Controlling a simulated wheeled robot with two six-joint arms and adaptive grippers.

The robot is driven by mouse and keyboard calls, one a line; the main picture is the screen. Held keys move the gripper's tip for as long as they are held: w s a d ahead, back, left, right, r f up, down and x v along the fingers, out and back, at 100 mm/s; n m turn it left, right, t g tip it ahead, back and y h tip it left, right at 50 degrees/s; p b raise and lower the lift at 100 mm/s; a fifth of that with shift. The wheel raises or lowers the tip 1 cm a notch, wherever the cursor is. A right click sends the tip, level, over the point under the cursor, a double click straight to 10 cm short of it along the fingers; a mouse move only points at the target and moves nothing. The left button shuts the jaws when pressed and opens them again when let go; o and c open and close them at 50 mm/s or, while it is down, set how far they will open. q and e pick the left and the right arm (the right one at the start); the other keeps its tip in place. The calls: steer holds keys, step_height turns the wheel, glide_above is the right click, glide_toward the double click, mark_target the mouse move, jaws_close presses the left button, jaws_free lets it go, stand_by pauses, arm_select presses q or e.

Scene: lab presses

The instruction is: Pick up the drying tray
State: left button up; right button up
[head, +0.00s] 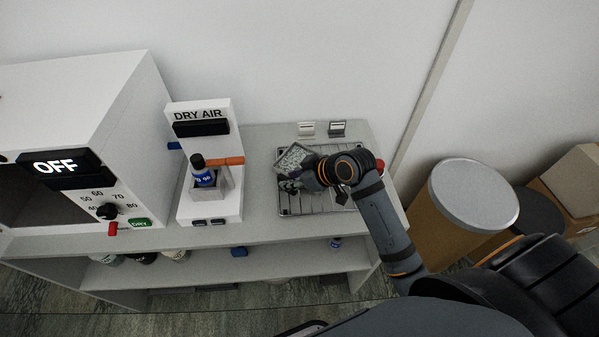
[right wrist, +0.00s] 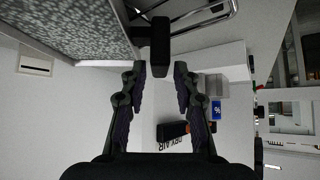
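The drying tray (head: 292,158) is a small metal tray with grey speckled content, sitting tilted on or over a wire rack (head: 322,203) on the bench. In the right wrist view the tray (right wrist: 70,25) fills the upper left, and a dark block-like handle (right wrist: 160,40) stands by its edge. My right gripper (head: 290,182) is at the tray's near side. Its fingers (right wrist: 160,72) are apart, with the handle just ahead of the gap between the fingertips; contact is not visible. My left gripper is not in view.
A DRY AIR station (head: 231,190) with a blue bottle (head: 204,177) and orange lever stands left of the rack. A white oven (head: 125,120) reading OFF is further left. Two small card holders (head: 337,129) stand behind the rack. A drum (head: 470,195) and boxes are at right.

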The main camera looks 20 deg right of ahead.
steer(key=x, duration=0.2)
steer(key=shift+w+a+f, duration=0.2)
steer(key=shift+w+f, duration=0.05)
jaws_close()
